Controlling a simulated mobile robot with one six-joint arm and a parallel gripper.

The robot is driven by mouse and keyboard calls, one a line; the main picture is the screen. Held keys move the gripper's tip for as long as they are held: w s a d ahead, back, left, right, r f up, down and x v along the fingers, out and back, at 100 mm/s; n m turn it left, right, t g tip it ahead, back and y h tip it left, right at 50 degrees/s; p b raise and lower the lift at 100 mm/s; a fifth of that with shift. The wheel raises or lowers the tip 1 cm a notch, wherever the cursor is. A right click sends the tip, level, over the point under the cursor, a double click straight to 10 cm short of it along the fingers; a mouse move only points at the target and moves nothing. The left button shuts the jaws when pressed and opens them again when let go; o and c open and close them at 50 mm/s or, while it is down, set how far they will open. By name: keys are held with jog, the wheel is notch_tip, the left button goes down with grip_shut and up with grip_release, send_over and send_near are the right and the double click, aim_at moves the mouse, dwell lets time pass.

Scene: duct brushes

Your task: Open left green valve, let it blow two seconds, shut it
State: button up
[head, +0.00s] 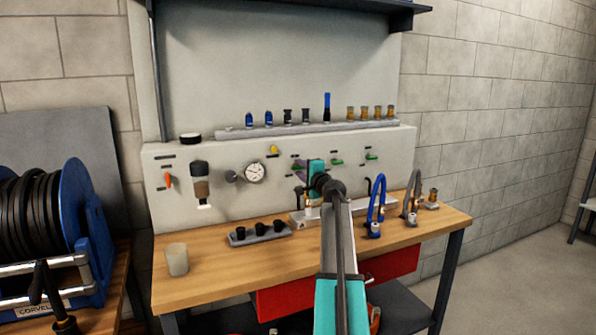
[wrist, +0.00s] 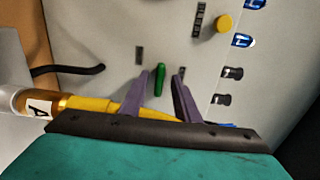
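The left green valve lever (wrist: 159,79) shows in the wrist view as a small green bar on the pale panel. In the head view its green (head: 296,163) is partly covered by my gripper. The lever lies level along the panel, like the middle green lever (head: 337,162) and the right green lever (head: 371,156). My gripper (wrist: 159,84) has its two purple fingers apart, one on each side of the lever, with a gap visible on both sides. How deep the fingertips reach around the lever is hard to tell.
A yellow fitting with a tag marked A (wrist: 38,106) lies close below the fingers. A yellow knob (head: 273,150), a gauge (head: 255,172) and an orange lever (head: 168,181) are on the panel. A rail (head: 240,132) of brushes runs above. A blue hose (head: 380,195) stands right of my arm.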

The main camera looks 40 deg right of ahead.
jog(key=shift+s+a, duration=0.1)
jog(key=shift+s, duration=0.3)
jog(key=v, duration=1.3)
jog(key=shift+a, duration=0.1)
dwell(0.5)
